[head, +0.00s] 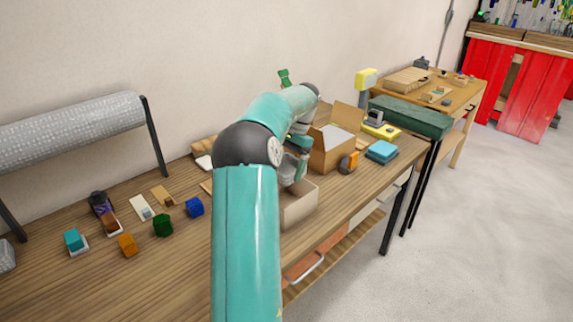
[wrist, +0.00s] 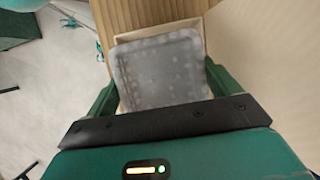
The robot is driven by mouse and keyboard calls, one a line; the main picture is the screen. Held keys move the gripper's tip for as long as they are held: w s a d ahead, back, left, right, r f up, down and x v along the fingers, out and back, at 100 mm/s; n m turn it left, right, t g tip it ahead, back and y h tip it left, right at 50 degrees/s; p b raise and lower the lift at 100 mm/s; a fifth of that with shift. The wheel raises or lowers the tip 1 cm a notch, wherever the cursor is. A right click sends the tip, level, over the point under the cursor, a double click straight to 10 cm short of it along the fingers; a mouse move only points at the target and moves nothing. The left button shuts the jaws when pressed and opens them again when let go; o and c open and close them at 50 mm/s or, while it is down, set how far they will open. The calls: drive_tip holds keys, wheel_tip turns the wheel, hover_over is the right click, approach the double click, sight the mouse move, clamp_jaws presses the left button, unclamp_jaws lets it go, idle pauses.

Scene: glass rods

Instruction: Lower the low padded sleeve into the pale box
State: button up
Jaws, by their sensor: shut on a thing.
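My gripper (wrist: 162,85) is shut on the low padded sleeve (wrist: 155,65), a grey, see-through, bubbled square between the two green fingers in the wrist view. The pale box (head: 301,206) stands on the wooden bench in the head view, partly hidden behind my teal arm. My gripper also shows in the head view (head: 293,170), just above this box. In the wrist view, pale box edges (wrist: 168,27) show around the sleeve. I cannot tell how far the sleeve is below the rim.
An open brown carton (head: 332,146) stands just beyond the box. A blue stack (head: 382,151) and an orange-and-grey item (head: 349,162) are right of it. Blue (head: 195,206), green (head: 162,226) and orange (head: 127,245) blocks lie left of my arm. A bubble-wrap roll (head: 70,130) hangs at left.

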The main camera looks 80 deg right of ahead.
sight(297, 161)
drive_tip(key=shift+w+a, duration=0.1)
drive_tip(key=shift+a, duration=0.05)
drive_tip(key=shift+f, duration=0.1)
idle(0.3)
drive_tip(key=shift+f, duration=4.55)
drive_tip(key=shift+f, duration=2.2)
drive_tip(key=o, duration=0.7)
drive_tip(key=v, duration=1.3)
drive_tip(key=shift+r, duration=0.35)
